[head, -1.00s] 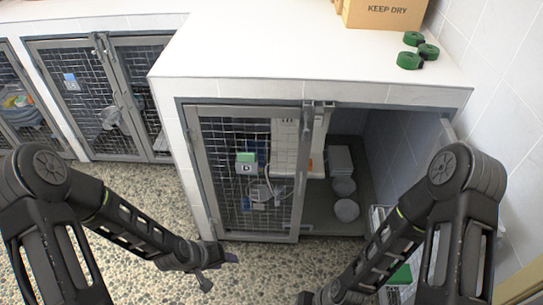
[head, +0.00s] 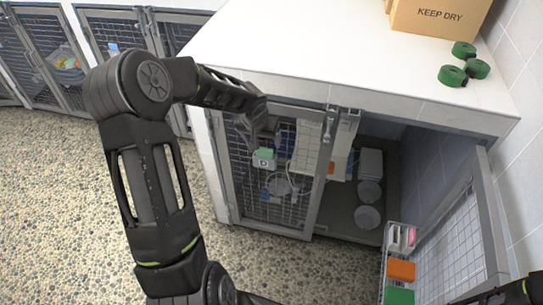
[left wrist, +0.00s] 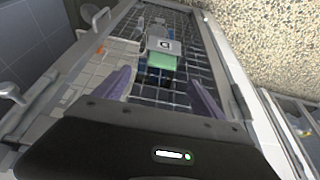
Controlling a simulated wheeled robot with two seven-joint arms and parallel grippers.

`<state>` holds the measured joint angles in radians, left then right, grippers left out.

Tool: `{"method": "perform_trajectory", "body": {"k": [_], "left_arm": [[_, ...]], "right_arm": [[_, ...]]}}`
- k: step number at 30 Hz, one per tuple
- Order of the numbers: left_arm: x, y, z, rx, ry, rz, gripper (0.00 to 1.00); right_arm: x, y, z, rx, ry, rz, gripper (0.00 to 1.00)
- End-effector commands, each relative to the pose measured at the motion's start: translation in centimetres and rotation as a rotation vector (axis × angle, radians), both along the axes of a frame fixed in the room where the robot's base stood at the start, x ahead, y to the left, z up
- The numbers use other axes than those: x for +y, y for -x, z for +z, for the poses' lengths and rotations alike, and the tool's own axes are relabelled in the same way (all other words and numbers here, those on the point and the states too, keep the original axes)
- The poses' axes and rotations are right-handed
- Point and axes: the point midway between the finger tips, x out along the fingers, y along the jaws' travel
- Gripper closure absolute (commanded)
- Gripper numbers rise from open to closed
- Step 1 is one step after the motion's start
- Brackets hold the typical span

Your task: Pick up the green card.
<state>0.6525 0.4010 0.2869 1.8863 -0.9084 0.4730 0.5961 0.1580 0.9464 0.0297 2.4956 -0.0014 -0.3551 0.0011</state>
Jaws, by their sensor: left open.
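A green card with a white lower part marked with a dark letter (head: 264,158) hangs on the wire mesh of the closed kennel door. In the left wrist view the green card (left wrist: 162,62) lies ahead, between the lines of my two fingers, with a gap before it. My left gripper (head: 268,131) is in front of the upper part of the door, just above the card, and is open and empty. Its purple fingers show in the left wrist view (left wrist: 162,92). My right gripper is not in view.
The kennel door (head: 277,208) is wire mesh in a grey frame. The neighbouring opening holds bowls (head: 367,217). An open door (head: 460,245) on the right carries a rack with orange and green items (head: 401,270). Green rolls (head: 464,50) and a cardboard box (head: 440,18) stand on the countertop.

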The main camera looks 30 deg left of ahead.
Motion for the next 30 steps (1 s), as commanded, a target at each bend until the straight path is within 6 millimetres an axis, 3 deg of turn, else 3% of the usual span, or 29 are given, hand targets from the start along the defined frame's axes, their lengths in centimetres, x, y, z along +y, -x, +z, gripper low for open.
{"method": "perform_trajectory", "body": {"k": [7, 15, 26, 30], "left_arm": [[-0.1, 0.0, -0.1, -0.001, 0.003, -0.001, 0.20], [0.2, -0.8, -2.4, 0.001, 0.004, -0.002, 0.20], [0.3, -1.0, -2.7, 0.000, 0.004, -0.002, 0.20], [0.6, -1.3, -4.0, 0.002, 0.004, -0.002, 0.20]], "right_arm": [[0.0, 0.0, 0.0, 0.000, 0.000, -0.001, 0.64], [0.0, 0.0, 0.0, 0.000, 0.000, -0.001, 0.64], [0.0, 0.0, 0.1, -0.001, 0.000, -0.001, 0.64], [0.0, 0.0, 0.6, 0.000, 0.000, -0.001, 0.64]]}}
